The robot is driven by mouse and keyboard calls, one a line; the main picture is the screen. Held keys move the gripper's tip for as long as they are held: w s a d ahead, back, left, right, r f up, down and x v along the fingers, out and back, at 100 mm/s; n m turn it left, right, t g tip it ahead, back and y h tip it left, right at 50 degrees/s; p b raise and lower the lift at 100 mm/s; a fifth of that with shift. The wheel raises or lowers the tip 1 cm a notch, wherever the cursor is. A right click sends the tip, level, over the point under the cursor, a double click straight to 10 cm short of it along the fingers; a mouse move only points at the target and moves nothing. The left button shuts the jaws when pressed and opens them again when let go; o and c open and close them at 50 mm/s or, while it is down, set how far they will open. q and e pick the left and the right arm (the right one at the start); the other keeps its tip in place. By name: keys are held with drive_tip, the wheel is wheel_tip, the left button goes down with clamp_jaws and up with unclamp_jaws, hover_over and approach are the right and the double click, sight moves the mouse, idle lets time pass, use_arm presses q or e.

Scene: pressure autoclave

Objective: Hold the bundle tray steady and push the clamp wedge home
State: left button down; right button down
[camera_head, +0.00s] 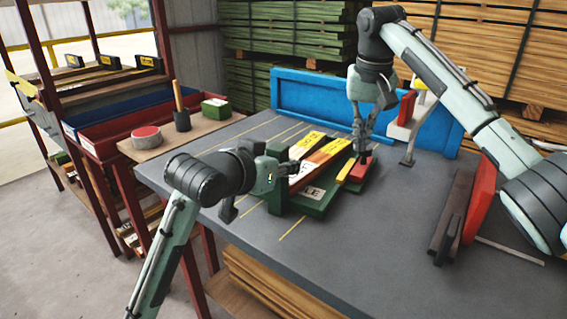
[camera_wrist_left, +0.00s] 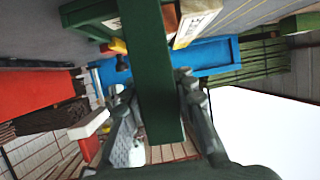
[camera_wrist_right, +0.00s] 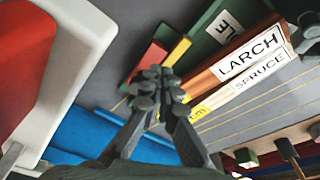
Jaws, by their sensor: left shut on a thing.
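The green bundle tray (camera_head: 316,198) lies on the grey table with labelled timber strips (camera_head: 318,150) in it. My left gripper (camera_head: 270,178) is at the tray's near left end. In the left wrist view it is shut on a green upright part of the tray (camera_wrist_left: 158,75). The red clamp wedge (camera_head: 357,171) lies at the tray's right side, beside a yellow strip (camera_head: 345,168). My right gripper (camera_head: 362,150) points down over the wedge, its fingers together. In the right wrist view the fingertips (camera_wrist_right: 160,76) hide part of the wedge (camera_wrist_right: 148,62); contact is unclear.
A white stand with a red part (camera_head: 407,118) is right of my right gripper. Red and dark panels (camera_head: 455,215) stand at the right. The front of the table is clear.

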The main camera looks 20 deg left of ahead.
wheel_tip(320, 180, up, 4)
drive_tip(key=w+n+t+y, duration=0.1)
drive_tip(key=n, duration=0.1)
drive_tip(key=s+f+n+t+h, duration=0.1)
drive_tip(key=s+n+t, duration=0.4)
drive_tip(key=n, duration=1)
drive_tip(key=s+f+n+t+h, duration=0.1)
drive_tip(key=s+f+n+t, duration=0.2)
drive_tip(key=n, duration=1.3)
drive_tip(key=s+t, duration=0.2)
drive_tip(key=s, duration=0.2)
drive_tip(key=shift+d+f, duration=0.15)
drive_tip(key=shift+f, duration=0.2)
